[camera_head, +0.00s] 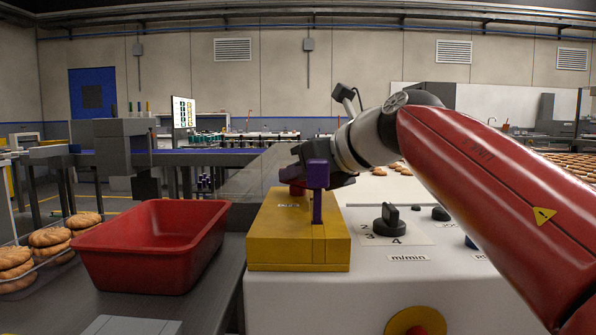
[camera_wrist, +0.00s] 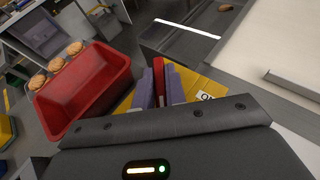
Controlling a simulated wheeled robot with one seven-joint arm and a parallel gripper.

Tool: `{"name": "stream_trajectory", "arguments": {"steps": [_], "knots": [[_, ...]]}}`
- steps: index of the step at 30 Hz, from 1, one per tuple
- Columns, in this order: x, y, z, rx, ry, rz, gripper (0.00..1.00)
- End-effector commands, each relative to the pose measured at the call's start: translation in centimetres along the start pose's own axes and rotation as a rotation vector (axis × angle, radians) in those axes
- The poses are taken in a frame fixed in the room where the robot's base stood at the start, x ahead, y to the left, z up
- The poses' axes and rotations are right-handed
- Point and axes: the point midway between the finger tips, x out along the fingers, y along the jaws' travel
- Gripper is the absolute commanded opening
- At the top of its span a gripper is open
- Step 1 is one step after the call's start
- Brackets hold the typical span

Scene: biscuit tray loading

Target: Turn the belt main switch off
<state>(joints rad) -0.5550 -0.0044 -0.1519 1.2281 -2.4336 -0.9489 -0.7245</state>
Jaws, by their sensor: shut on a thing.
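The belt main switch is a yellow box (camera_head: 285,245) on the left end of a white control cabinet, with a red handle (camera_head: 292,187) at its top. My gripper (camera_head: 318,190) has purple fingers and reaches in over the box from the right. In the wrist view the two purple fingers (camera_wrist: 162,88) are shut on the red handle (camera_wrist: 158,72), which shows between them. The yellow box (camera_wrist: 205,83) shows beyond, with a partly hidden white label (camera_wrist: 206,96). The fingers cover much of the handle, so I cannot tell its setting.
A red tray (camera_head: 145,262) stands on the grey table just left of the box, apparently empty. Biscuits (camera_head: 50,237) lie in stacks farther left. Right of the box are a black speed knob (camera_head: 389,219), other buttons, and a yellow-ringed button (camera_head: 415,322) in front.

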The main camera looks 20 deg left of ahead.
Motion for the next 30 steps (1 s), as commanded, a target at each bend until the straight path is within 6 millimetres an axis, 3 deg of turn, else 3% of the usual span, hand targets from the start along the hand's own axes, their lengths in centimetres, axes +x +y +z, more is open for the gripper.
{"name": "stream_trajectory", "arguments": {"steps": [2,3,7,23,30], "knots": [[0.07,0.03,-0.1,0.0,0.003,0.002,0.0],[0.07,0.03,-0.1,0.0,0.003,0.002,0.17],[0.07,0.02,-0.08,0.0,0.002,0.002,0.34],[0.05,-0.03,-0.06,-0.003,0.001,0.007,0.35],[0.17,-0.26,-0.13,-0.054,0.002,0.132,0.35]]}}
